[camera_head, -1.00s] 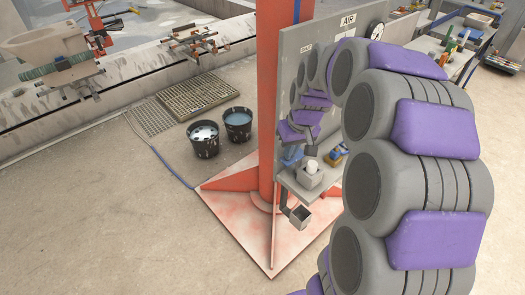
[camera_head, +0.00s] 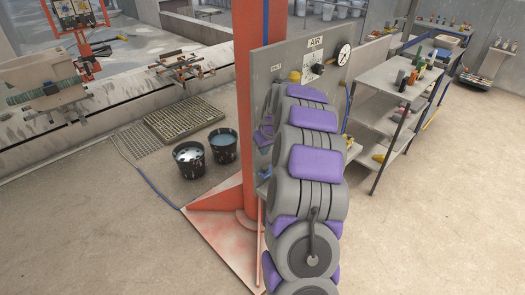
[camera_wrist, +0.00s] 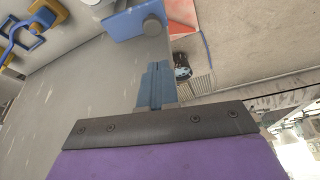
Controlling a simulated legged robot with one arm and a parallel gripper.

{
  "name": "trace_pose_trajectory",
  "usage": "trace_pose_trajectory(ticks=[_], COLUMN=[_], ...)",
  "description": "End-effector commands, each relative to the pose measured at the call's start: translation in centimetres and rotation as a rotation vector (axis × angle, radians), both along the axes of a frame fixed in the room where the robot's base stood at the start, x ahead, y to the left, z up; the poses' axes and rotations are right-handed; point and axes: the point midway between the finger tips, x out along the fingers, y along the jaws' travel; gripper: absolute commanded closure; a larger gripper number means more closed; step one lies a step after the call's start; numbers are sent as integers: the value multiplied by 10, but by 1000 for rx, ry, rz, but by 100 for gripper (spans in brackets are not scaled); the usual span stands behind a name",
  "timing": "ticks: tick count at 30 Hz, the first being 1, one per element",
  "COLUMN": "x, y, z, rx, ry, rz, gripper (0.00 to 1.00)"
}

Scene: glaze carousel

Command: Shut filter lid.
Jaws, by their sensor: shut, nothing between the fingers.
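My gripper (camera_wrist: 155,88) shows in the wrist view as blue-grey fingers close together, with nothing between them. It is beside a grey panel surface. Beyond the fingertips, at the top, is a blue box-like part (camera_wrist: 128,24) with a grey round knob; I cannot tell whether this is the filter or its lid. A blue and yellow fitting (camera_wrist: 38,25) is at the upper left. In the head view my arm covers the lower front of the grey panel (camera_head: 262,75), and my gripper is hidden. No filter lid can be made out for certain.
The panel carries an AIR sign, a gauge (camera_head: 344,54) and a yellow knob (camera_head: 295,76). An orange column (camera_head: 246,120) stands left of it. Two black buckets (camera_head: 223,147) stand on the floor further left. A shelf unit (camera_head: 400,80) stands right; the floor at right is clear.

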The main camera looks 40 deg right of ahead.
Motion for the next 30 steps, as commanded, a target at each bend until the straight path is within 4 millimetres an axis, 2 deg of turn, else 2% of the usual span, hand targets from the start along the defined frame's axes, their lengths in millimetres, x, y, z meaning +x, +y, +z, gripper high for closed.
trace_pose_trajectory(ticks=[3,12,16,30], x=[6,22,25,25], y=[-3,-4,-3,-6], z=[-24,-69,-74,-75], rx=[5,5,2,5], ry=[5,5,2,0], rz=[-1,-1,-2,13], gripper=[100,100,100,100])
